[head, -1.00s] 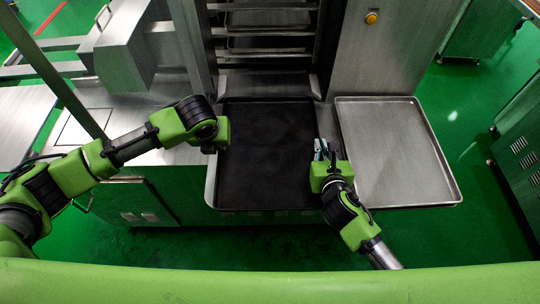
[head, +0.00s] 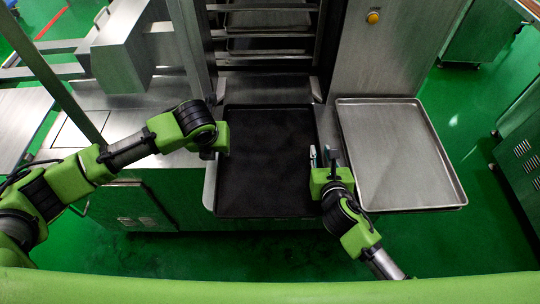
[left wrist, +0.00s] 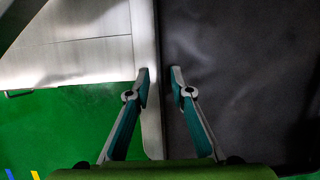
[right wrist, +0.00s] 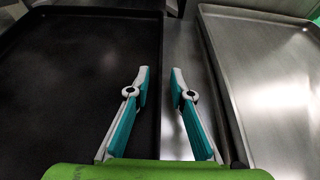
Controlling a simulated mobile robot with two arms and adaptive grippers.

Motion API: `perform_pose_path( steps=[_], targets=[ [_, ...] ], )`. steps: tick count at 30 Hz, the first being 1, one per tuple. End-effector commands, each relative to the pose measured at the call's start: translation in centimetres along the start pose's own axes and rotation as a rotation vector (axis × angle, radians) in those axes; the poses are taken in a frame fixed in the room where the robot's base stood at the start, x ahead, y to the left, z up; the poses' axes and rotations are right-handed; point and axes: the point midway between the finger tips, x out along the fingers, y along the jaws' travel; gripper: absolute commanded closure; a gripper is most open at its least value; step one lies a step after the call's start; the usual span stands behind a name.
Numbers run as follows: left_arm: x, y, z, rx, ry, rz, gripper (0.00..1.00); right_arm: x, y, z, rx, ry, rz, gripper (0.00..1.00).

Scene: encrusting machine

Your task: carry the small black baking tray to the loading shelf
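The black baking tray (head: 268,165) lies flat in the middle of the head view, in front of the rack. My left gripper (head: 222,150) is at its left edge. In the left wrist view, its fingers (left wrist: 160,72) are apart above the boundary between the tray and a pale metal strip. My right gripper (head: 324,155) is at the tray's right edge. In the right wrist view, its fingers (right wrist: 160,72) are apart on either side of the tray's rim line. I cannot tell whether either gripper touches the rim. Which surface is the loading shelf is unclear.
A larger silver tray (head: 400,155) lies just right of the black one, leaving a narrow gap. A rack with several shelves (head: 268,42) stands behind, with an orange button (head: 373,17) on its side panel. A steel counter (head: 120,115) is at the left. Green floor lies open in front.

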Motion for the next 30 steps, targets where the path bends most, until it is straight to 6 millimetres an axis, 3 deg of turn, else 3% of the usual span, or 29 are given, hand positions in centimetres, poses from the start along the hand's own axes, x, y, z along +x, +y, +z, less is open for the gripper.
perform_pose_path(
  steps=[9,15,23,30],
  targets=[
    [-6.7,0.0,0.1,0.003,-0.005,-0.002,0.79,0.0,0.0,0.0,0.000,0.000,0.000,0.79],
    [-9.7,0.0,0.1,0.001,-0.003,-0.001,0.79,0.0,0.0,0.0,0.000,0.000,0.000,0.79],
    [-10.8,0.0,0.0,0.000,-0.001,0.000,0.79,-1.1,0.0,-0.1,-0.001,0.001,0.000,0.79],
    [-10.8,0.0,0.0,0.001,-0.001,0.000,0.79,-5.6,0.0,-0.1,-0.002,0.002,0.001,0.79]
  ],
)
